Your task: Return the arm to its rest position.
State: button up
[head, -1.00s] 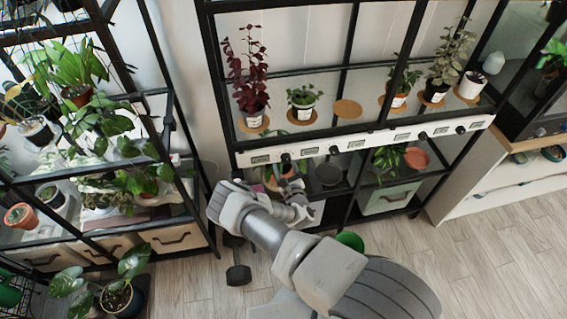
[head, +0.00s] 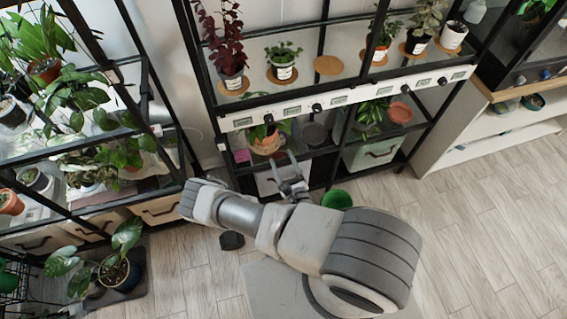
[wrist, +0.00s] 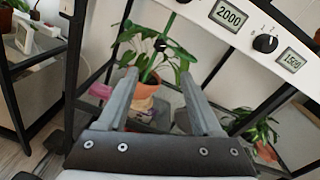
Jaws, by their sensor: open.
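My gripper (wrist: 160,95) is open in the wrist view, with its two grey fingers spread and nothing between them. Beyond the fingers, apart from them, a plant in a terracotta pot (wrist: 146,82) stands on the lower shelf of the black rack. In the head view my gripper (head: 290,172) is small and in front of that lower shelf, with my arm reaching across the floor from the lower right. The same terracotta pot (head: 266,144) shows just above and left of it.
The black rack's upper shelf holds several potted plants on cork discs, with one bare cork disc (head: 328,65). A control strip (head: 345,97) with displays and knobs runs below. A green container (head: 337,199) is by my arm. A plant stand is at left; wood floor (head: 480,235) is open at right.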

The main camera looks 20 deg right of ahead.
jog(key=shift+s, duration=0.5)
